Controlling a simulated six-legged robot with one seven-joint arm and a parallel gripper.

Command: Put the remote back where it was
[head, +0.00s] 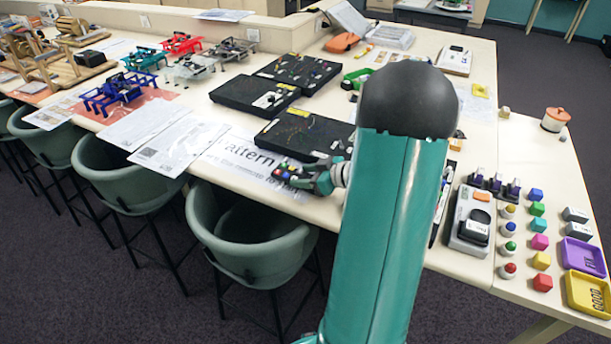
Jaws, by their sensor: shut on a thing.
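My gripper (300,177) is near the front edge of the long table (510,180), over the printed sheet with the word "Pattern" (240,155). It is shut on a small dark thing with coloured spots, which looks like the remote (283,170). The fingers hide part of the remote. I cannot tell whether it touches the sheet or is held just above it. My teal arm hides the table to the right of the gripper.
Black boards (256,95) lie behind the gripper. Green chairs (250,235) stand along the front edge. Coloured cubes (540,241), a purple tray (585,257) and a yellow tray (590,294) are at the right. White sheets (178,143) lie left of the gripper.

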